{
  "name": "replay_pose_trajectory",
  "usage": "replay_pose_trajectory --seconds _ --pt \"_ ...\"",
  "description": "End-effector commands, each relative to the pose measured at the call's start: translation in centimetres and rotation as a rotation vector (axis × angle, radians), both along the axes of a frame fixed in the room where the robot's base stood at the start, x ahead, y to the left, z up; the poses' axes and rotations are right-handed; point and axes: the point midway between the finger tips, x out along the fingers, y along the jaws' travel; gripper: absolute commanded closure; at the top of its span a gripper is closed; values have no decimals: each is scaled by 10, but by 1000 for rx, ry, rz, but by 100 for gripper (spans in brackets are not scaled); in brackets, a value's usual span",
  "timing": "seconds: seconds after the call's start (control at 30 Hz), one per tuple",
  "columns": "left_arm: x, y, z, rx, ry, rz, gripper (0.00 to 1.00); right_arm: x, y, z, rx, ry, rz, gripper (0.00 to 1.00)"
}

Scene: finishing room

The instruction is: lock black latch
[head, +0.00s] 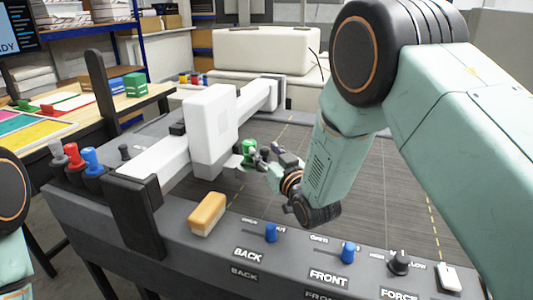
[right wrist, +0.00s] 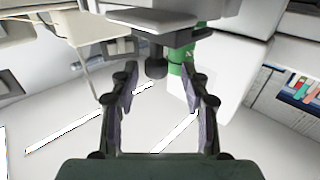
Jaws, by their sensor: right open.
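In the right wrist view a black knob-like part, which looks like the black latch (right wrist: 156,68), hangs under a grey piece of the white carriage (head: 209,130). A green tool (right wrist: 188,68) is just to its right; it also shows in the head view (head: 249,145) at the carriage's lower right side. My right gripper (right wrist: 160,88) is open, its two fingers on either side below the latch, with nothing held. In the head view my right gripper (head: 263,157) is close to the green tool and partly hides the latch area. My left gripper is out of view.
The white gantry beam (head: 160,165) spans the grey cutting bed (head: 370,190). An orange-and-cream block (head: 207,214) lies on the front panel. Blue knobs (head: 271,233) line that panel. Red, grey and blue tools (head: 90,160) stand at the left. The bed right of the carriage is clear.

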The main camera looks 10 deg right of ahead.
Motion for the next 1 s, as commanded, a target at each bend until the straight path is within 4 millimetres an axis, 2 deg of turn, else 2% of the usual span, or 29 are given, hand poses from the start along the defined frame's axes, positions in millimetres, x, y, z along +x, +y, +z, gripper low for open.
replay_pose_trajectory --seconds 0.2,0.33,0.8,1.0 --pt "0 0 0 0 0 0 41 -2 -1 -1 0 3 -1 54" --pt "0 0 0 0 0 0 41 -13 -3 -1 0 4 -2 54" --pt "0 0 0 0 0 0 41 -95 -21 -1 2 4 -3 54" --pt "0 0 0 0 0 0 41 -114 -24 -1 2 1 -1 54"
